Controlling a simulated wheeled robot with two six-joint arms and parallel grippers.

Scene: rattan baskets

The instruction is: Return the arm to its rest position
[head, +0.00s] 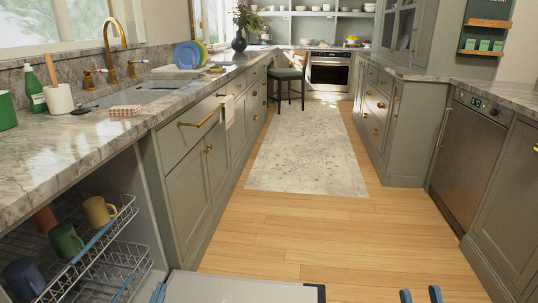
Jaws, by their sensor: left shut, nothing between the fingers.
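My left gripper (157,293) shows only as blue fingertips at the bottom edge, left of centre. Its fingers are together with nothing seen between them. My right gripper (420,296) shows as two blue fingertips at the bottom edge, right of centre. They stand apart with bare floor between them. The rest of both arms is out of view.
A two-level wire rack (125,212) with blue trim sticks out at lower left. It holds a yellow mug (99,211), a green mug (65,240) and others. A marble counter (60,150) runs above it. The wood floor (330,240) ahead is clear.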

